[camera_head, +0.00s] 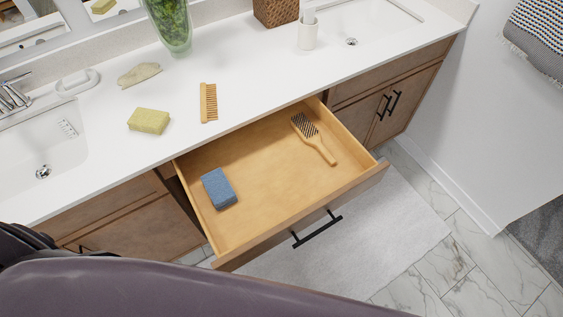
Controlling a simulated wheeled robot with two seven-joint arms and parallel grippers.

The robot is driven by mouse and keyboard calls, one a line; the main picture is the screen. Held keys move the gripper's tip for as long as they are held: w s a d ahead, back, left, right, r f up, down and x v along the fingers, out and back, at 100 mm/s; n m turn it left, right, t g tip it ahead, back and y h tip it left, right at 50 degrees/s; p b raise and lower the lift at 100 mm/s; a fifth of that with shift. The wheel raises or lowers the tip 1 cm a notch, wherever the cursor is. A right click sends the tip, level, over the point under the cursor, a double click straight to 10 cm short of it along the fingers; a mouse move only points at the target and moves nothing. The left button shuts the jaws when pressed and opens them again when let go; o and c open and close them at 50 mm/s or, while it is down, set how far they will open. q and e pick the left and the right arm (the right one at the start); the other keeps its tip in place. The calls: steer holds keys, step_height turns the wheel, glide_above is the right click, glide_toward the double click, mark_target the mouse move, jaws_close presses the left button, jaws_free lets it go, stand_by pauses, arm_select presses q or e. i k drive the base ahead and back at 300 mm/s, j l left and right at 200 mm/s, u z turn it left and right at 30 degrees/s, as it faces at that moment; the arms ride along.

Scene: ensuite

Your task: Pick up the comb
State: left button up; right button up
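A light wooden comb (208,102) lies flat on the white countertop (259,85), a little behind the open drawer's back edge. Its long side runs roughly front to back, and its teeth face right. Nothing touches it. Part of my own dark body or arm covers the bottom left of the head view. Neither gripper shows in the head view.
Below the counter an open drawer (262,221) holds a blue sponge (218,188) and a wooden hairbrush (314,138). Counter right of the comb is clear.

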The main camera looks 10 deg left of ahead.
mark_target(205, 97)
steer(key=k+j+u, duration=0.3)
steer(key=j, duration=0.35)
steer(key=k+j+u, duration=0.15)
steer(key=j, duration=0.2)
